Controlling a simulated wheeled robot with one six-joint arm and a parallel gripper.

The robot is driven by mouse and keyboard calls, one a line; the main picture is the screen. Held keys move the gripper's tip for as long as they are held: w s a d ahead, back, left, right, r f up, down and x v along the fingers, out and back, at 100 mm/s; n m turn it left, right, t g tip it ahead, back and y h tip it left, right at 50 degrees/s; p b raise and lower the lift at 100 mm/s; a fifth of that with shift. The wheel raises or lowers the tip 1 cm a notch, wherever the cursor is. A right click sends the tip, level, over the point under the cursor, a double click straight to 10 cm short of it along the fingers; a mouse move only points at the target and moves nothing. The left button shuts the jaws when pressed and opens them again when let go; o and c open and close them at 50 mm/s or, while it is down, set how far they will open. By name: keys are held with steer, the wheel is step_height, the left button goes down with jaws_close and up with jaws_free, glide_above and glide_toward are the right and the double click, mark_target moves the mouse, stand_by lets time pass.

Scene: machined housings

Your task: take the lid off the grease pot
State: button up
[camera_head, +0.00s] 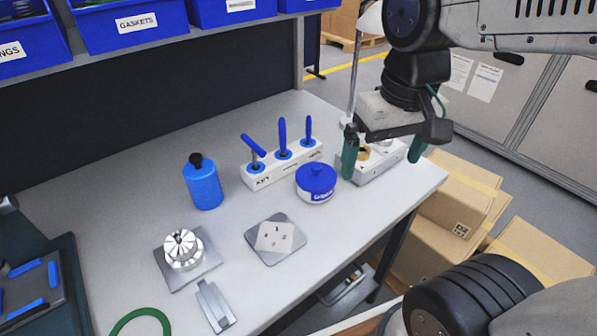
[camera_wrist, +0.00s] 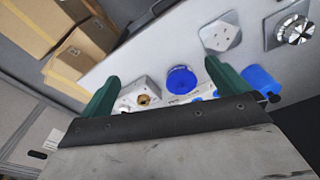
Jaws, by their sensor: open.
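The grease pot (camera_head: 315,190) is a short white pot with a label, standing upright on the bench. The blue lid also shows from above in the wrist view (camera_wrist: 181,79), between and beyond the fingers. My gripper (camera_head: 382,165) is open and empty, with dark green fingers, to the right of the pot and apart from it. In the wrist view my gripper (camera_wrist: 160,85) has its fingers spread wide.
A white block with blue-handled tools (camera_head: 283,167) stands behind the pot. A light fixture block (camera_head: 375,165) lies beneath my gripper. A blue bottle (camera_head: 203,182), a square plate (camera_head: 276,239) and a machined part (camera_head: 183,250) stand left. Cardboard boxes (camera_head: 460,205) are beyond the bench edge.

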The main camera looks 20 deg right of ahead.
steer(key=w+a+f, duration=0.1)
steer(key=w+f, duration=0.2)
steer(key=w, duration=0.7)
steer(key=m+g, duration=0.1)
glide_above(317, 166)
step_height(317, 166, down, 4)
steer(key=shift+f, duration=0.25)
steer(key=shift+w+a+f, duration=0.1)
steer(key=shift+w+f, duration=0.15)
steer(key=shift+f, duration=0.05)
steer(key=f, duration=0.7)
steer(key=shift+s+f, duration=0.2)
steer(key=shift+f, duration=0.15)
steer(key=c, duration=0.7)
